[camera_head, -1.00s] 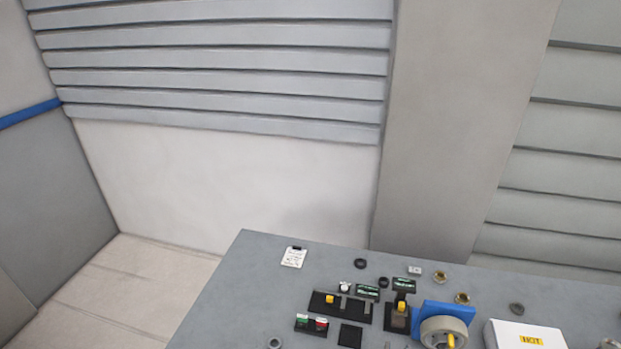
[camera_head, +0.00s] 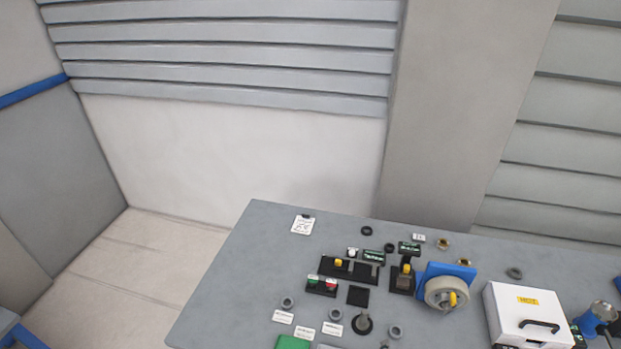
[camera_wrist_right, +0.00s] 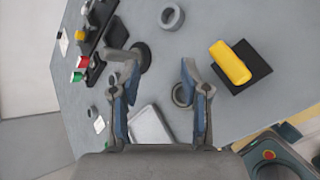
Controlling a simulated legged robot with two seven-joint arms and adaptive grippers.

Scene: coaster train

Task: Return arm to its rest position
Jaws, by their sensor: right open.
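My right gripper (camera_wrist_right: 156,78) is in the right wrist view. Its two fingers are apart, with only grey table surface visible between their tips. Its left finger overlaps a grey lever on a round black base (camera_wrist_right: 143,57) in the picture; I cannot tell if they touch. Its right finger partly hides a grey ring (camera_wrist_right: 181,95). A yellow block (camera_wrist_right: 231,62) on a black pad (camera_wrist_right: 257,69) lies right of the fingers. Neither gripper can be made out in the head view. My left gripper is not in view.
The grey table (camera_head: 236,270) carries switches (camera_head: 321,286), a blue-mounted wheel (camera_head: 445,292), several rings, white labels and a white box with a black handle (camera_head: 527,316). A blue and grey object (camera_head: 597,318) stands at the right edge. The table's left part is mostly clear.

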